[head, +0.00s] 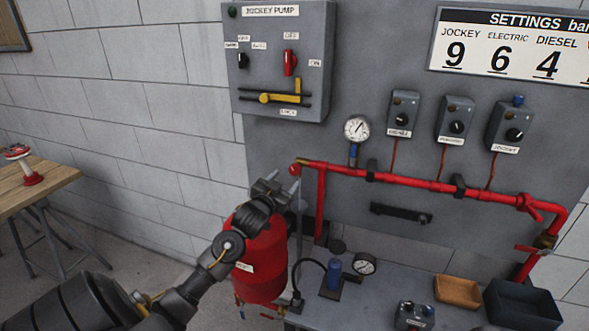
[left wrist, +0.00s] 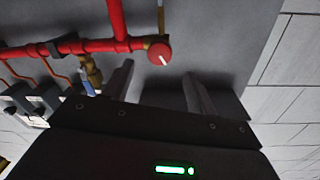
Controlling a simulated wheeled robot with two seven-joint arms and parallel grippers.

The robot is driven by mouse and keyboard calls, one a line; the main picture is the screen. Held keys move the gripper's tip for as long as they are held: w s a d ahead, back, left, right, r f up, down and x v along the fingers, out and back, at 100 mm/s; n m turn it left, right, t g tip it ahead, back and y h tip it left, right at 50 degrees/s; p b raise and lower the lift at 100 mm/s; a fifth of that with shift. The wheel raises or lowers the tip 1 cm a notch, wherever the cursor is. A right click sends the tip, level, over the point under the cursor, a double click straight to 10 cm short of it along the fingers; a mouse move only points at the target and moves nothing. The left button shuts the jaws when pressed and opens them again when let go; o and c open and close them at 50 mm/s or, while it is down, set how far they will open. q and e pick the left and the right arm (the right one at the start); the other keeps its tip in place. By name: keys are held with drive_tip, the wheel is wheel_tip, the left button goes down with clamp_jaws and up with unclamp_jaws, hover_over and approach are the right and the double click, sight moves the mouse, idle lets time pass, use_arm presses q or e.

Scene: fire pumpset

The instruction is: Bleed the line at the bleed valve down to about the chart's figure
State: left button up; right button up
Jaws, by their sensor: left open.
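The bleed valve looks to be the small round red knob (head: 296,169) at the left end of the red pipe (head: 420,182). In the left wrist view the red knob (left wrist: 159,53) with a white mark sits just beyond the fingertips, roughly between them. My left gripper (head: 284,181) is open and empty, just below and left of the knob, apart from it as far as I can tell. A pressure gauge (head: 357,129) stands above the pipe. The settings chart (head: 510,45) reads jockey 9, electric 6, diesel 4. My right gripper is not in view.
A red tank (head: 262,262) stands below my left gripper. The jockey pump panel (head: 282,60) and several grey switch boxes are on the wall. A bench holds a second gauge (head: 364,264), an orange tray (head: 458,291) and a dark bin (head: 522,305). A wooden table (head: 40,186) stands left.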

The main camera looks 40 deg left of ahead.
sight(294, 171)
use_arm(q)
drive_tip(key=p+x, duration=0.2)
drive_tip(key=x, duration=0.6)
drive_tip(key=shift+w, duration=0.15)
drive_tip(key=c, duration=1)
drive_tip(key=shift+m, duration=3)
